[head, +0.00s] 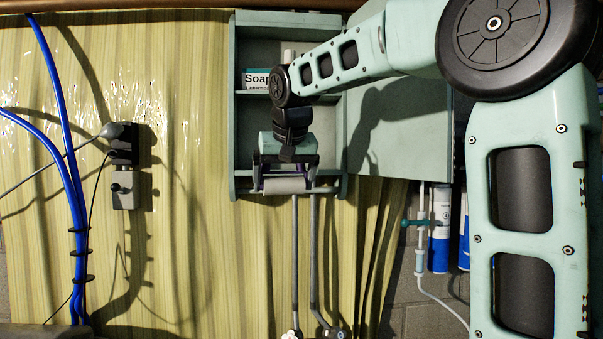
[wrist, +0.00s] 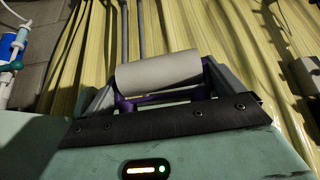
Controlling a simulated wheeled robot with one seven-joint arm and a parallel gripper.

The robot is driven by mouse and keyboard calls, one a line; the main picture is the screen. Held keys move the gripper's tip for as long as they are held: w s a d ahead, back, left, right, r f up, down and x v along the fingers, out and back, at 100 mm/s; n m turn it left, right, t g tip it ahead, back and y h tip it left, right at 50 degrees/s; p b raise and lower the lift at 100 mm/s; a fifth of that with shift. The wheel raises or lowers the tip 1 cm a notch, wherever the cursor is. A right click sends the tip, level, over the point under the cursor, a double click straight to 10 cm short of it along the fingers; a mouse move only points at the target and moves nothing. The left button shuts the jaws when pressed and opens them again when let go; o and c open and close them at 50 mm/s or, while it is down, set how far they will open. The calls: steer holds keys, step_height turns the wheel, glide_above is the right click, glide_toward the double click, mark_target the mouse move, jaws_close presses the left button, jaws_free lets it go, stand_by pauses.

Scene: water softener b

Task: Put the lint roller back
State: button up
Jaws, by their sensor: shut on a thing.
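The lint roller is a pale grey-white cylinder (head: 284,185) with purple parts beside it in the wrist view (wrist: 158,70). My gripper (head: 285,178) is shut on it, with a finger near each end of the cylinder; it also shows in the wrist view (wrist: 160,78). The roller lies crosswise in front of the lower edge of an open green wall cabinet (head: 236,130). I cannot tell whether it touches the cabinet. My arm hides much of the cabinet's inside.
A Soap box (head: 257,80) stands on an upper cabinet shelf. The cabinet door (head: 410,140) is open to the right. Grey pipes (head: 296,250) run below the cabinet. Blue hoses (head: 72,190) and a socket (head: 122,165) are at left. Blue-white cylinders (head: 440,235) stand at lower right.

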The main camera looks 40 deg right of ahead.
steer(key=s+r+m, duration=0.2)
steer(key=s+r, duration=0.5)
steer(key=r, duration=0.2)
steer(key=shift+h, duration=0.4)
steer(key=w+d+p, duration=0.2)
steer(key=w+d, duration=0.1)
steer(key=w, duration=0.1)
steer(key=w+d+p, duration=0.3)
steer(key=w, duration=0.1)
steer(key=w+d+p, duration=0.3)
steer(key=w+d, duration=0.1)
steer(key=shift+d+r, duration=0.1)
steer(key=shift+w+d+p, duration=0.35)
steer(key=shift+w+p, duration=0.05)
steer(key=shift+w, duration=0.1)
steer(key=shift+w+d+f+g+p, duration=0.15)
steer(key=shift+f+p, duration=0.2)
steer(key=shift+f, duration=0.3)
steer(key=shift+w+d+f+g+p, duration=0.15)
steer(key=shift+f+p, duration=0.2)
steer(key=shift+f, duration=0.25)
steer(key=shift+a+f, duration=0.1)
steer(key=shift+f, duration=0.6)
